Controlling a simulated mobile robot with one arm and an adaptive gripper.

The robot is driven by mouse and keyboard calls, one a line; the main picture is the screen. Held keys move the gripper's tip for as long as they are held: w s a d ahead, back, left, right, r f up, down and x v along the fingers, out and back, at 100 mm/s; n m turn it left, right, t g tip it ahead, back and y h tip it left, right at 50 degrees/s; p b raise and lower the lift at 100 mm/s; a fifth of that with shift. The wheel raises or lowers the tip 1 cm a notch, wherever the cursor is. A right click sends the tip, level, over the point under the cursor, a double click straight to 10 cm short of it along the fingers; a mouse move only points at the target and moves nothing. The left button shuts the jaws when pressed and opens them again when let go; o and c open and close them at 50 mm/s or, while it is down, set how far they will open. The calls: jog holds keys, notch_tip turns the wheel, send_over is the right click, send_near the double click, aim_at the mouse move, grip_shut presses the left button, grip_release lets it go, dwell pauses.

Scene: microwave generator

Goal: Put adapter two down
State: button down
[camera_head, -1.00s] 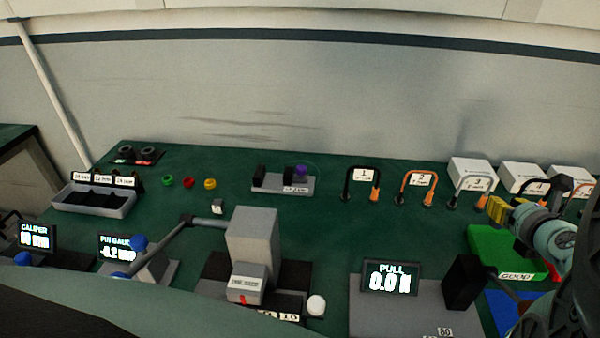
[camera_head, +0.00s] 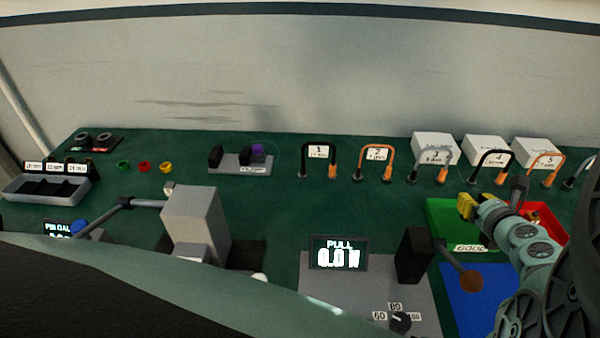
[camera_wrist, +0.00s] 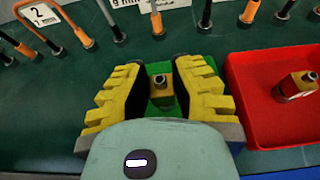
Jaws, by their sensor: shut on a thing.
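My gripper (camera_head: 467,207) has yellow ridged fingers and is over the green tray (camera_head: 438,214) labelled GOOD. The wrist view shows its fingers (camera_wrist: 165,92) on both sides of a small brass-coloured adapter (camera_wrist: 163,96) with a dark tip, and they are shut on it. The adapter stands about upright with green behind it. I cannot tell whether it touches the tray floor, and no number shows on it. In the head view the fingers hide it.
A red tray (camera_wrist: 262,118) to the right holds a similar small piece (camera_wrist: 297,86). A blue area (camera_head: 476,300) lies in front. Several numbered cable loops (camera_head: 376,160) and white boxes (camera_head: 434,146) stand behind. A black post with a lever (camera_head: 414,256) stands left of the blue area.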

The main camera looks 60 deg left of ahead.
jog(key=shift+f+b, duration=0.35)
jog(key=shift+f, duration=1.25)
jog(key=shift+f, duration=0.1)
jog(key=shift+f, duration=0.1)
jog(key=c, duration=0.9)
grip_release()
jog(key=shift+c, duration=0.2)
jog(key=shift+r, duration=0.3)
jog(key=b+v, duration=0.1)
jog(key=v, duration=0.9)
jog(key=shift+s+d, duration=0.15)
jog(key=shift+d, duration=0.2)
jog(key=shift+s+d+r, duration=0.35)
jog(key=shift+s+d, duration=0.05)
jog(key=shift+d, duration=0.1)
